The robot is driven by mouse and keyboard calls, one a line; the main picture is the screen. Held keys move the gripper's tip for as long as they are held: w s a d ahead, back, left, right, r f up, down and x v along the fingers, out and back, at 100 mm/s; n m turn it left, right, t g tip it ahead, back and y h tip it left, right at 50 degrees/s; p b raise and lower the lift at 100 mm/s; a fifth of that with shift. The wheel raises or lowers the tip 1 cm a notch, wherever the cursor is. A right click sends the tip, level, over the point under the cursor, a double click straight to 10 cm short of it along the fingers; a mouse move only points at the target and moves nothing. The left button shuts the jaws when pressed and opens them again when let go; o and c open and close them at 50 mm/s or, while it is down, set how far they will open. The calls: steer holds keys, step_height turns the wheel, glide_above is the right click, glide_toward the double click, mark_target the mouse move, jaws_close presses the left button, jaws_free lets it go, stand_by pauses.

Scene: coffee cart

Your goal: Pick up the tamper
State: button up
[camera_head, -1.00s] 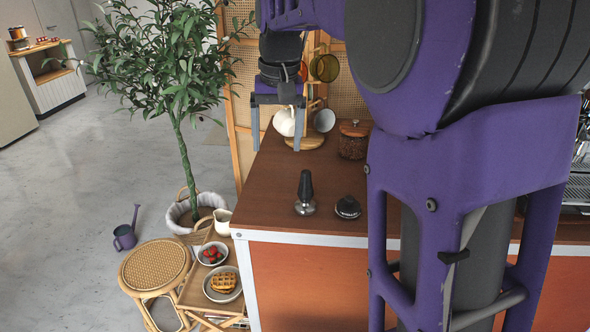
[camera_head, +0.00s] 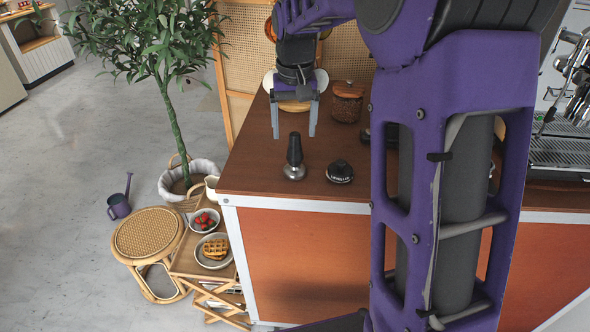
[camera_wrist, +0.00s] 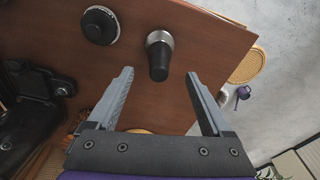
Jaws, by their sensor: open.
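The tamper (camera_head: 294,160) stands upright on the brown cart top, with a black handle and a silver base. It also shows in the wrist view (camera_wrist: 159,55), ahead of the fingertips and roughly between their lines. My gripper (camera_head: 295,135) is open and empty, pointing down, with one finger on each side of the tamper's handle in the head view. In the wrist view the open gripper (camera_wrist: 160,72) has clear room on both sides of the tamper, and no contact shows.
A round black puck-like tool (camera_head: 340,172) stands just right of the tamper; it also shows in the wrist view (camera_wrist: 100,25). A jar of coffee beans (camera_head: 346,103) stands behind. The cart top (camera_head: 245,175) ends at a pale edge left and front. An espresso machine (camera_head: 562,150) is at right.

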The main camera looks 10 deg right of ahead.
mark_target(295, 148)
step_height(295, 148, down, 6)
steer(key=shift+w+d+f+b, duration=0.15)
steer(key=shift+f+b, duration=0.05)
steer(key=shift+b, duration=0.4)
jaws_close()
